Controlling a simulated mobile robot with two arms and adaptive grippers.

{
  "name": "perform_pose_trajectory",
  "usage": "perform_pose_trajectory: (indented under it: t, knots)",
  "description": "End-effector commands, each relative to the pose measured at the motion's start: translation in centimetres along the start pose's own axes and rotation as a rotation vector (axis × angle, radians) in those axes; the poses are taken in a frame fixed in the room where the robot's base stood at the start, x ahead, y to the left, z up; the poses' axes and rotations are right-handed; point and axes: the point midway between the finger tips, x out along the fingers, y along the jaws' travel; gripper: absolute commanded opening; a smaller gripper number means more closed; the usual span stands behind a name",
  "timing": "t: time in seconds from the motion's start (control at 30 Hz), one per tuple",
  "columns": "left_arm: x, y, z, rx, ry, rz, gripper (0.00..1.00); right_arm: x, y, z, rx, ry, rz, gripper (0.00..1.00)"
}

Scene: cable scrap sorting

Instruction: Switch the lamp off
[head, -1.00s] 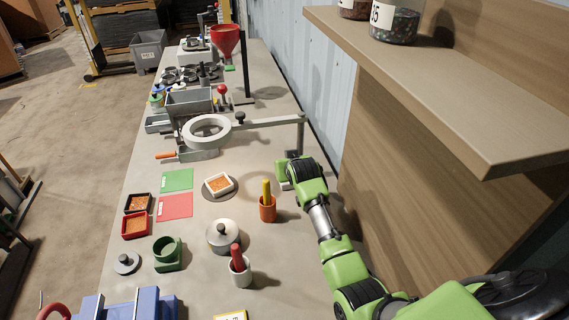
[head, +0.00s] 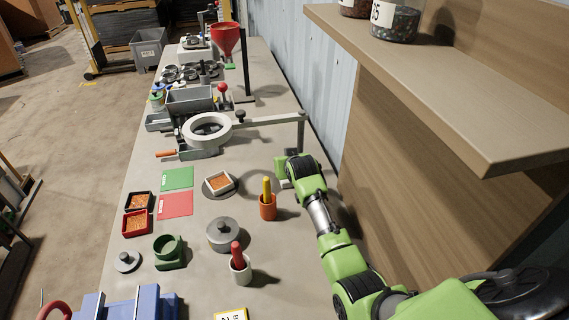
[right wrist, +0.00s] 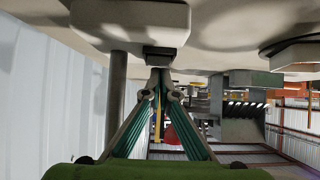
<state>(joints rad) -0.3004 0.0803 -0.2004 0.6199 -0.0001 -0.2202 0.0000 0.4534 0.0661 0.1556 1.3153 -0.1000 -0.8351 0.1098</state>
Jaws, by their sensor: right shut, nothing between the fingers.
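The lamp has a round white ring head (head: 208,119), a grey arm running right, and a thin upright post (head: 301,130) near the wall. I cannot tell whether it is lit. In the right wrist view, which shows the bench upside down, its pale base block (right wrist: 130,20) carries a small dark switch (right wrist: 160,53). My right gripper (right wrist: 161,74) is shut and empty, its fingertips right at the switch; I cannot tell whether they touch it. In the head view my right wrist stands beside the post, and its fingers are hidden. My left gripper is not in view.
An orange cup (head: 267,210) with a yellow-handled tool stands close to my right wrist. A white cup (head: 240,270) and a lidded grey pot (head: 223,236) stand nearer. A wooden shelf (head: 450,90) overhangs on the right. A red funnel (head: 226,38) stands farther back.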

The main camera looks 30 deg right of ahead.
Motion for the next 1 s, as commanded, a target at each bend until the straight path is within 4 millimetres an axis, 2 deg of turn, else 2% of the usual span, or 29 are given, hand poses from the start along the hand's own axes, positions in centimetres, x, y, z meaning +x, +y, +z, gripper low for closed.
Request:
perform_pose_trajectory:
  t: [0.57,0.77,0.9,1.0]
  knots:
    - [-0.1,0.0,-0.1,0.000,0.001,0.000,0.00,0.4,0.0,-1.1,0.000,0.001,0.000,0.00]
    - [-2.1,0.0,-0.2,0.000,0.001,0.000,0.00,-0.6,0.2,-3.0,0.000,0.002,0.000,0.00]
    - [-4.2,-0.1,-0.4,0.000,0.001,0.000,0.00,-1.6,0.4,-5.2,0.000,0.002,0.000,0.00]
    - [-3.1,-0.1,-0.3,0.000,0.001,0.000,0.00,-2.5,0.3,-4.9,0.000,0.004,-0.001,0.00]
